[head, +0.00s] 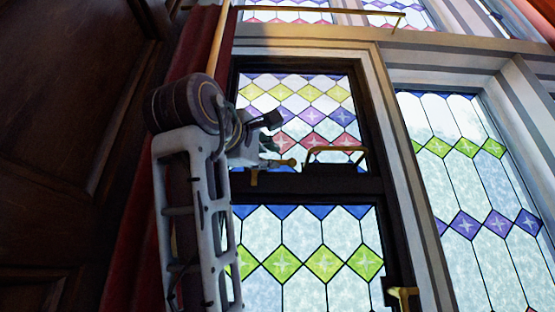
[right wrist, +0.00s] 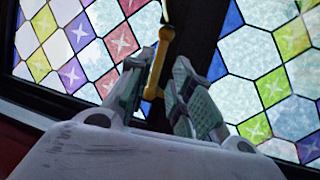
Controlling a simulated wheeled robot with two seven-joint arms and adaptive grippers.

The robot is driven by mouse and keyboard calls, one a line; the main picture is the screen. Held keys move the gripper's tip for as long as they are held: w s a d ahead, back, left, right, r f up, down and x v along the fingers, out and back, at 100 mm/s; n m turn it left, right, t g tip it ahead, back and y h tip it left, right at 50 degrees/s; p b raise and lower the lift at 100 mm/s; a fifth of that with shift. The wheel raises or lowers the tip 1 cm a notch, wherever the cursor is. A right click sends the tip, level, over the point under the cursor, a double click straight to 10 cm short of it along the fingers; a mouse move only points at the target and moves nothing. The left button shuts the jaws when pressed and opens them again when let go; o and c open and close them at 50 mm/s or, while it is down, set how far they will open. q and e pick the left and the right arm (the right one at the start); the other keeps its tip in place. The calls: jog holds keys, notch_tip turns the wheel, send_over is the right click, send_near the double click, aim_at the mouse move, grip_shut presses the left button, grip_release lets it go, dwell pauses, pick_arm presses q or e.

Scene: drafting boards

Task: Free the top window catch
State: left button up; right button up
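The top window catch (head: 283,163) is a brass lever with a rounded knob on the dark bar below the upper stained-glass pane. My right gripper (head: 271,135) is just above it in the head view and partly overlaps the pane. In the right wrist view, the brass lever (right wrist: 158,62) shows between the two spread fingers of my right gripper (right wrist: 162,92), nearer the left finger. I cannot tell whether that finger touches it. The right gripper is open. My left gripper is not in view.
A brass bar handle (head: 336,150) is on the sash right of the catch. Another brass catch (head: 403,293) is at lower right. A red curtain (head: 135,235) hangs left of the window, beside dark wood panelling (head: 65,120). A second stained-glass window (head: 480,165) is at right.

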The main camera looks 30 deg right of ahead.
jog(key=shift+p+x, duration=1.15)
jog(key=shift+x, duration=2.7)
jog(key=shift+c, duration=0.5)
jog(key=shift+f, duration=0.1)
grip_shut()
